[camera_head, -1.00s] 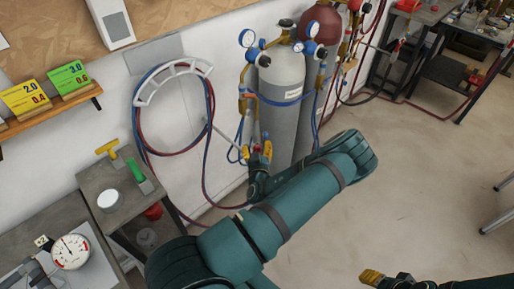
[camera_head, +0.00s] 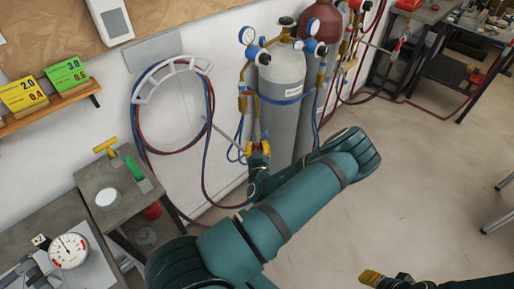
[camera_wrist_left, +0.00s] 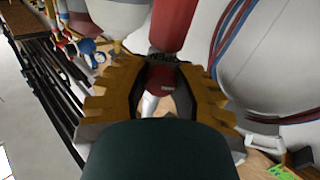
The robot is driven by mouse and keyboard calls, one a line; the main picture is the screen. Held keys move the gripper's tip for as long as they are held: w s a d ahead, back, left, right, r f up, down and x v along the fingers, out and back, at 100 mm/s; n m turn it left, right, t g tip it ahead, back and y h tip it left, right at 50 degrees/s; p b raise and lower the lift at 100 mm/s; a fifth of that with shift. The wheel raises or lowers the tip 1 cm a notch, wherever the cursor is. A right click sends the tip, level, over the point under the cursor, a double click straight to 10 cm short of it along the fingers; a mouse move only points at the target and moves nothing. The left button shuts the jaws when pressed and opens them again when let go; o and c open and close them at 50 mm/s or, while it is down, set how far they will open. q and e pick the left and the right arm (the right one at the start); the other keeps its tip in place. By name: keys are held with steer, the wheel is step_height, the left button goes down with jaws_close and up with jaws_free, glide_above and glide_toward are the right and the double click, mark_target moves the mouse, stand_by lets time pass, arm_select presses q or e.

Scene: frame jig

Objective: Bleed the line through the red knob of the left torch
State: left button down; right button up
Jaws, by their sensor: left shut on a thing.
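My left gripper (camera_head: 258,148) is at the torch beside the grey cylinder. In the left wrist view, its two yellow-brown fingers (camera_wrist_left: 164,68) stand on either side of a dark red knob (camera_wrist_left: 160,82) and are shut on it. A red upright body (camera_wrist_left: 176,25) shows beyond. In the head view the fingers and wrist hide the knob. My right gripper (camera_head: 371,277) shows only its yellow tips at the bottom edge; its opening is unclear.
A grey cylinder (camera_head: 281,78) with gauges and a dark red cylinder (camera_head: 320,22) stand against the wall. Red and blue hoses hang on a white wall rack (camera_head: 174,70) at left. A small table (camera_head: 122,205) stands at lower left.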

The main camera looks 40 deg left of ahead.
arm_select(q)
steer(key=shift+f+m+b, duration=0.1)
steer(key=shift+m+b, duration=0.3)
steer(key=shift+m, duration=0.4)
steer(key=shift+m+b, duration=0.65)
steer(key=shift+m, duration=0.85)
steer(key=c, duration=0.7)
jaws_free()
steer(key=shift+c, duration=0.2)
steer(key=shift+d, duration=0.1)
steer(key=v, duration=1.2)
